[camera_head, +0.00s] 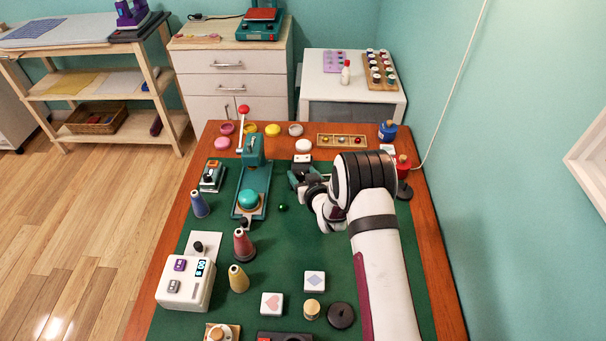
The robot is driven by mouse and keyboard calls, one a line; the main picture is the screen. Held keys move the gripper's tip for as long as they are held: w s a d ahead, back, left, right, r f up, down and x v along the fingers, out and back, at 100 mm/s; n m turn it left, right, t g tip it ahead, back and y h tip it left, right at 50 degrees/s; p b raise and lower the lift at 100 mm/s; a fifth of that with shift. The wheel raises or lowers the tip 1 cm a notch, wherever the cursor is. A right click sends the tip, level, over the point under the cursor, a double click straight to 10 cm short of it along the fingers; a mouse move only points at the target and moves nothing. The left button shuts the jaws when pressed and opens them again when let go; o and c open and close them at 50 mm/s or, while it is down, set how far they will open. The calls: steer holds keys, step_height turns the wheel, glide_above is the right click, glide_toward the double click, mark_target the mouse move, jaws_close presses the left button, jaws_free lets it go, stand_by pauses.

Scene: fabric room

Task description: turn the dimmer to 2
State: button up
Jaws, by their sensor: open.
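My gripper (297,179) is over the far middle of the green mat, left of my white forearm. Its dark jaws are small and partly hidden by my wrist, and they appear empty. I cannot tell for sure which thing is the dimmer. A round knob on a wooden plate (222,331) is cut off by the bottom edge. A dark box (285,337) beside it is also cut off. A white box with a small lit display (185,282) stands at the left, with a dark knob (198,246) behind it. My gripper is far from all of these.
A teal press with a red-tipped lever (253,178) stands left of my gripper. Two white tiles (314,281), a wooden-topped peg (311,309) and a black disc (341,316) lie in front. The mat's centre is mostly clear.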

jaws_close()
steer(key=shift+a+m+h, duration=0.1)
steer(key=shift+m+h, duration=0.2)
steer(key=m+h, duration=0.3)
steer(key=a+m+h, duration=0.1)
steer(key=h, duration=0.1)
steer(key=shift+m+t, duration=0.3)
steer(key=shift+t, duration=0.1)
steer(key=m+g+h, duration=0.1)
steer(key=m+h, duration=0.2)
steer(key=h, duration=0.1)
steer(key=shift+a, duration=0.15)
steer(key=shift+w+m+g+h, duration=0.1)
steer(key=shift+m+g+h, duration=0.7)
steer(key=shift+m+h, duration=0.7)
steer(key=shift+r, duration=0.1)
jaws_free()
